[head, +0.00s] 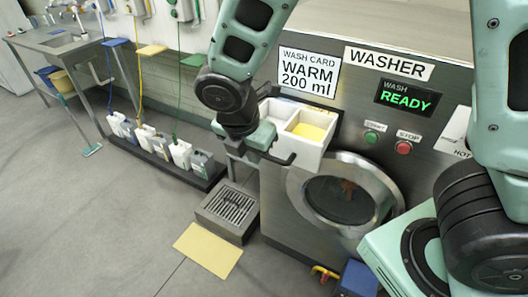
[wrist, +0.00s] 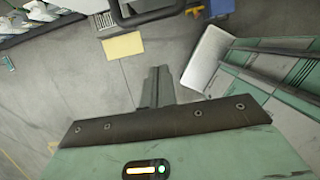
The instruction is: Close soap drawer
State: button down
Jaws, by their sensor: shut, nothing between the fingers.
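The soap drawer (head: 312,147) is a white box with open compartments, standing out from the washer's upper left front in the head view. One compartment has a yellow inside. My gripper (head: 285,160) is at the drawer's left front side, its teal body overlapping the drawer in the picture. I cannot tell whether it touches the drawer. In the wrist view my gripper's grey fingers (wrist: 158,85) are together, with nothing between them and floor behind. The drawer cannot be made out clearly there. The washer (head: 408,130) has a panel reading "READY".
The round washer door (head: 345,198) is below the drawer. A floor grate (head: 229,208) and a yellow mat (head: 208,249) lie to the left. Several jugs (head: 180,153) stand along the wall. A blue bin (head: 358,280) is at the washer's foot. The left floor is open.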

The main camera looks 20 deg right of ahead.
jog(key=w+d+f+p, duration=0.2)
jog(key=w+d+f, duration=0.1)
jog(key=d+f, duration=0.1)
jog(key=shift+p+x, duration=0.4)
jog(key=shift+x, duration=0.4)
jog(key=shift+s, duration=0.1)
jog(key=shift+d, duration=0.1)
